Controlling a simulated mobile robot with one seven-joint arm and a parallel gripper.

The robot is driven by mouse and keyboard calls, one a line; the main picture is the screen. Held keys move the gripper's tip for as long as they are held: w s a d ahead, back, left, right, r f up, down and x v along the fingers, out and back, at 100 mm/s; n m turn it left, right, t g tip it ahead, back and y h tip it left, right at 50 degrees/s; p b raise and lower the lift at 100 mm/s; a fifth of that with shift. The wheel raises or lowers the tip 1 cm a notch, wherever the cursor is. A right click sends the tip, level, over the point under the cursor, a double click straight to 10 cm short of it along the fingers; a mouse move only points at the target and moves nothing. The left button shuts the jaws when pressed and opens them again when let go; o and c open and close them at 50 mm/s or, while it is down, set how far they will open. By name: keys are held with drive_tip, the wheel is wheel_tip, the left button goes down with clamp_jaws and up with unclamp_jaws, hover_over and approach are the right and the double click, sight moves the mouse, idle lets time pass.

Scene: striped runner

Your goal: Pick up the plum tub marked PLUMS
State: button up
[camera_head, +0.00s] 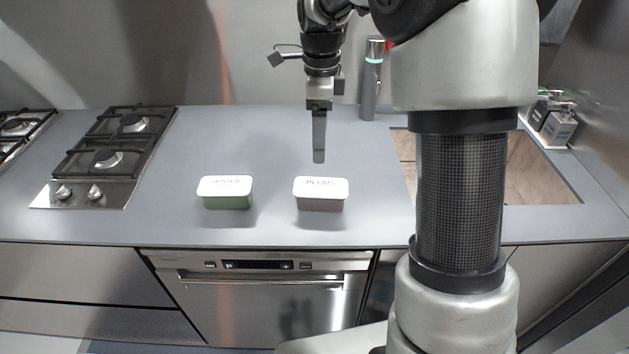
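The plum tub (320,203) has a plum-grey body and a white lid marked PLUMS. It stands upright on the grey counter, right of the middle near the front edge. My gripper (318,158) points down above the counter, over or slightly behind the tub, and is apart from it. I see the gripper edge-on, so the fingers overlap and I cannot tell whether they are open or shut. Nothing shows hanging from the fingertips.
A green tub (226,202) with a white, lettered lid stands left of the plum tub with a clear gap. Gas hobs (105,150) are at the left. A tall grey cylinder (371,90) stands at the back.

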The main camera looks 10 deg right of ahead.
sight(321, 186)
wheel_tip(321, 186, down, 16)
drive_tip(key=shift+s+d+f, duration=0.1)
drive_tip(key=shift+s+d, duration=0.05)
idle(0.4)
drive_tip(key=shift+c, duration=0.6)
drive_tip(key=c, duration=1.3)
